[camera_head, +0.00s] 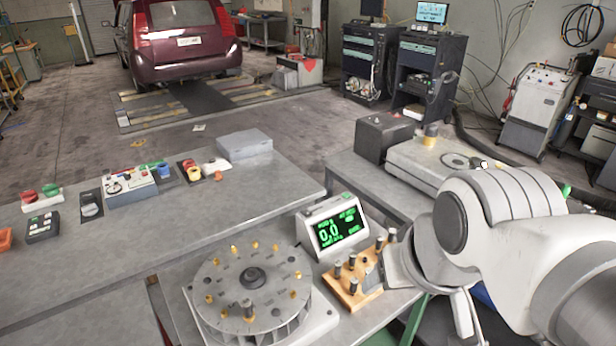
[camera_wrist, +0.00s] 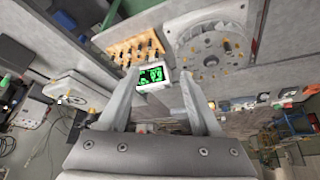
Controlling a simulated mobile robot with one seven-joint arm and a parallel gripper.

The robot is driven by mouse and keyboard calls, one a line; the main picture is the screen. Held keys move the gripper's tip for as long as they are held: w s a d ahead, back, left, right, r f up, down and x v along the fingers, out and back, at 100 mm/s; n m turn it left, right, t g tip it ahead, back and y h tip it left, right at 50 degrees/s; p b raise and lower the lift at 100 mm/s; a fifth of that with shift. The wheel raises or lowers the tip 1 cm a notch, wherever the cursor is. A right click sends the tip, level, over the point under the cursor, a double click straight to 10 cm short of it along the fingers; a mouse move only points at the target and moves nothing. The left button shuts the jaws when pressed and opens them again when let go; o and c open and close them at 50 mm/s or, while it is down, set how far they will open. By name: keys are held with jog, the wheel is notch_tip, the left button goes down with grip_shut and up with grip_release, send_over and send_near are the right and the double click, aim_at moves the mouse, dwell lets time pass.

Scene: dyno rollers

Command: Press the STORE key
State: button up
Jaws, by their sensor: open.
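A grey-white display unit (camera_head: 333,229) with a lit green readout showing "0.0" stands behind the rotor on the near bench. It also shows in the wrist view (camera_wrist: 154,77), between and beyond my fingers. Small green text lines are on its screen, too small to read surely. I cannot make out a key labelled STORE in either view. My gripper (camera_wrist: 158,76) is open, with two grey fingers apart and nothing between them. In the head view it is at the right of the display unit, above the wooden block, its fingers mostly hidden by my arm.
A slotted round rotor (camera_head: 253,285) on a pale base stands left of the display unit. A wooden block (camera_head: 352,287) with several dark pegs stands close beside the unit and below my gripper. Small control boxes (camera_head: 130,187) line the left bench. A pale machine (camera_head: 432,160) stands behind.

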dwell(0.3)
grip_shut()
dwell(1.6)
